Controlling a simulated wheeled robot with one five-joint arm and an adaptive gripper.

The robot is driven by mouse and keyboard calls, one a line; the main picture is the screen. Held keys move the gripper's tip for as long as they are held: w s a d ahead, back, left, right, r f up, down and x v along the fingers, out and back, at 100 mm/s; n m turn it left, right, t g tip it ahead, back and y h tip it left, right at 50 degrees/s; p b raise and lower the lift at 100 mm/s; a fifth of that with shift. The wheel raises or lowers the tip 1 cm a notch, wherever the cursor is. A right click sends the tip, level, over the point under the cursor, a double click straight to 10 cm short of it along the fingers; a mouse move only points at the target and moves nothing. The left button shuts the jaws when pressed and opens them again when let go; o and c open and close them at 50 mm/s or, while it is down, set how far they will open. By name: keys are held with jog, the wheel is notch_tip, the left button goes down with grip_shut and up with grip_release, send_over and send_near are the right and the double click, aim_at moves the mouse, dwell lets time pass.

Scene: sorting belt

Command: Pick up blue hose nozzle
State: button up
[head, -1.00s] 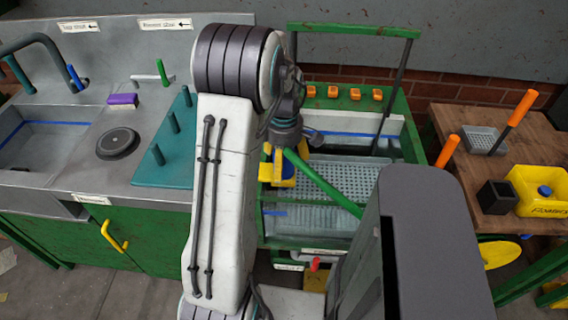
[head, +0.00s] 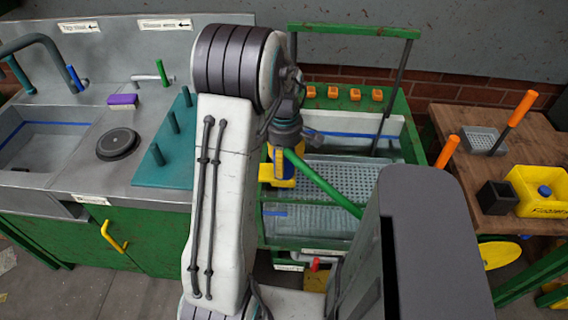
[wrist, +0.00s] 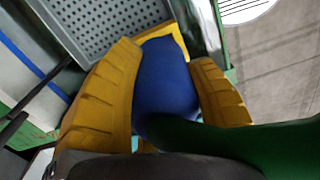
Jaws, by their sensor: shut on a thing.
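The blue hose nozzle (wrist: 166,80) sits between the two yellow fingers of my gripper (wrist: 170,75) in the wrist view. The fingers are shut on its sides. In the head view, my gripper (head: 279,172) is over the left side of the grated basin, with a bit of the blue nozzle (head: 272,151) showing; my wrist hides much of it. A green bar or hose (head: 322,184) runs from beside the gripper down to the right. It crosses the nozzle's lower end in the wrist view (wrist: 240,145); I cannot tell whether they are joined.
The grated basin (head: 350,178) has a green frame. A steel sink counter (head: 72,150) with a teal pegboard (head: 165,160) stands left. A wooden table (head: 470,160) at right holds a yellow bin (head: 540,205) and a black box (head: 497,197). Grey floor is below.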

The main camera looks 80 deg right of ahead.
jog(key=shift+r, duration=0.1)
notch_tip(320, 180, up, 10)
jog(key=shift+f, duration=0.1)
dwell(0.5)
jog(key=o, duration=0.7)
jog(key=c, duration=0.6)
jog(key=shift+s, duration=0.1)
